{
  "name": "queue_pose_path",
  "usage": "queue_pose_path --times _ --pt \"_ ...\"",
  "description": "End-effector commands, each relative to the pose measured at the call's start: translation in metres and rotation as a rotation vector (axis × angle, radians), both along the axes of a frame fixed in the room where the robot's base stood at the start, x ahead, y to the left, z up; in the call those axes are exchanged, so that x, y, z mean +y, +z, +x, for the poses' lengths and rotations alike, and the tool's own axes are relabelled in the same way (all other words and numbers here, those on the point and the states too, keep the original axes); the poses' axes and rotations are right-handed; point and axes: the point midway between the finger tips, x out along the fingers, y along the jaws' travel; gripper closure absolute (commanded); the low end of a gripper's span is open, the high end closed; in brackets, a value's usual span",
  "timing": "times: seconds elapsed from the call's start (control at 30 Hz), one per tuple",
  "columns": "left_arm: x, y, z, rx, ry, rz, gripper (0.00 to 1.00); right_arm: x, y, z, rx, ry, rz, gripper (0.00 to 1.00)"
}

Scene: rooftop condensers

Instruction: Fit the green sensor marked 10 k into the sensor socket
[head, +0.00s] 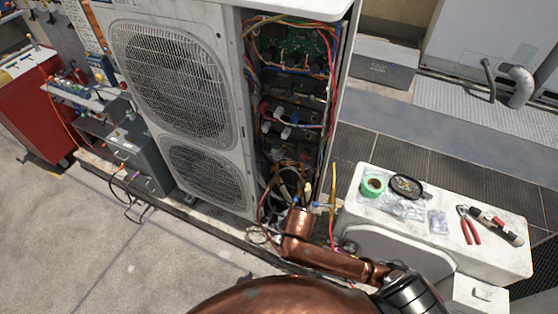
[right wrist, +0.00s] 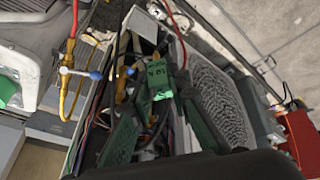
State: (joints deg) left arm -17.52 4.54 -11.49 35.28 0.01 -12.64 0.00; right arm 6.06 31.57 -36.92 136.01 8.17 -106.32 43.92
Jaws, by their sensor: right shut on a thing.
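The green sensor (right wrist: 160,78) shows in the right wrist view, with dark marking on its face that is too small to read surely. My right gripper (right wrist: 158,92) is shut on it, one dark green finger on each side. The sensor is in front of the open condenser's wiring bay (head: 290,105). In the head view my copper right arm reaches to the bay's lower end, and I cannot make out its fingers or the sensor there. I cannot make out the sensor socket among the wires in either view. My left gripper is not in view.
Loose wires and a yellow hose with a blue-handled valve (right wrist: 67,71) crowd the bay. The fan grille (head: 167,85) is left of it. A white ledge (head: 470,258) at right holds green tape (head: 374,185), red pliers (head: 468,225) and small bags. A red cabinet (head: 40,110) stands far left.

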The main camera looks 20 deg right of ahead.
Motion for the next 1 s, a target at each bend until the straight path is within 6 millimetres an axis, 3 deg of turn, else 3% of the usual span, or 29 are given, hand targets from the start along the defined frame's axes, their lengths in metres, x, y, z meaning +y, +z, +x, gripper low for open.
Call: queue_pose_path --times 0.03,0.2,0.5,0.73,1.0 --pt "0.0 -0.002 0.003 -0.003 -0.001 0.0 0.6 -0.01 0.005 0.019 -0.01 0.024 -0.065 1.0" --pt "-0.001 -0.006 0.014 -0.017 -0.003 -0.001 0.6 -0.054 0.03 0.072 -0.062 0.199 -0.434 1.0" --pt "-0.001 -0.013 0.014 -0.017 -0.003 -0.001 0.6 -0.097 0.089 0.128 -0.329 0.483 -1.053 1.0" --pt "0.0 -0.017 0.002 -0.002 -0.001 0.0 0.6 -0.1 0.133 0.153 -0.506 0.543 -1.32 1.0" --pt "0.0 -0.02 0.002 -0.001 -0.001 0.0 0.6 -0.103 0.144 0.161 -0.541 0.543 -1.373 1.0"
